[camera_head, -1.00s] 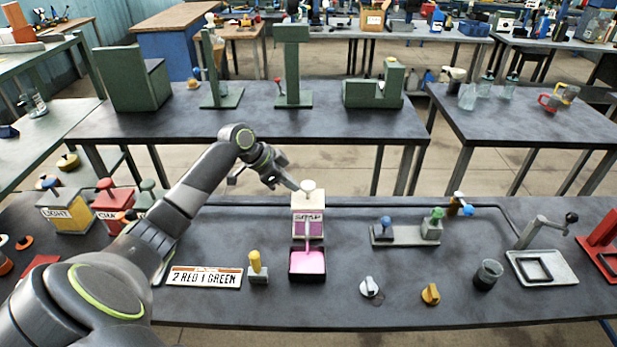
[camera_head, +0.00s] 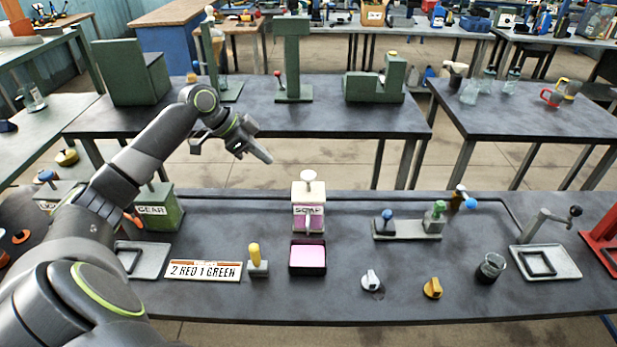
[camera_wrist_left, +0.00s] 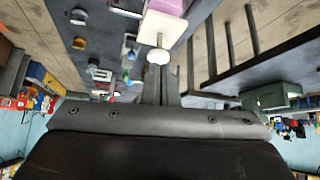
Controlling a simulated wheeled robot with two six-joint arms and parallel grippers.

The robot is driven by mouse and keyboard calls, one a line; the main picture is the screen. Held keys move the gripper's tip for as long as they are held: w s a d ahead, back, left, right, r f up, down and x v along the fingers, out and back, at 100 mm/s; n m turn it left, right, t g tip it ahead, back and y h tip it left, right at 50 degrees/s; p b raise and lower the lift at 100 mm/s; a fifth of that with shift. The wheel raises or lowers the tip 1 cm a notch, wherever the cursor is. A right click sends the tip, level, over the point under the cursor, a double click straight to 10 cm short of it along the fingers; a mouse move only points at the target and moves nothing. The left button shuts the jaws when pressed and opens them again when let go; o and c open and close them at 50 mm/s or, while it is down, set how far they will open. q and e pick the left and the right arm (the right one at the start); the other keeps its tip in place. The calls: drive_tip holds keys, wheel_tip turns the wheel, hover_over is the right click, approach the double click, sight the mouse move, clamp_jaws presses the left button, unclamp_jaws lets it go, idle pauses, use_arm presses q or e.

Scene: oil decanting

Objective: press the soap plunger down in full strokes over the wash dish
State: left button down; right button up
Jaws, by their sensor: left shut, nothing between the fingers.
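The soap dispenser (camera_head: 308,212) stands upright on the front table, a cream box with a pink-filled window and a SOAP label. Its white plunger head (camera_head: 309,175) is raised on its stem. The wash dish (camera_head: 307,270), a dark square tray, stands in front below the spout and holds pink liquid. My left gripper (camera_head: 264,156) is shut and empty, up and to the left of the plunger, apart from it. In the left wrist view, the plunger head (camera_wrist_left: 158,56) shows just beyond the fingers (camera_wrist_left: 161,85). My right gripper is not in view.
A "2 RED 1 GREEN" sign (camera_head: 205,271) and a yellow-topped peg (camera_head: 255,258) stand left of the dish. A GEAR canister (camera_head: 165,212) is partly behind my arm. Knobs, a valve block (camera_head: 407,228) and a beaker (camera_head: 490,268) stand to the right.

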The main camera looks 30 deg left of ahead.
use_arm(q)
drive_tip(key=b+v, duration=0.1)
drive_tip(key=v, duration=0.7)
drive_tip(key=shift+b, duration=0.4)
drive_tip(key=shift+s+a, duration=0.1)
drive_tip(key=shift+s, duration=0.05)
idle(1.0)
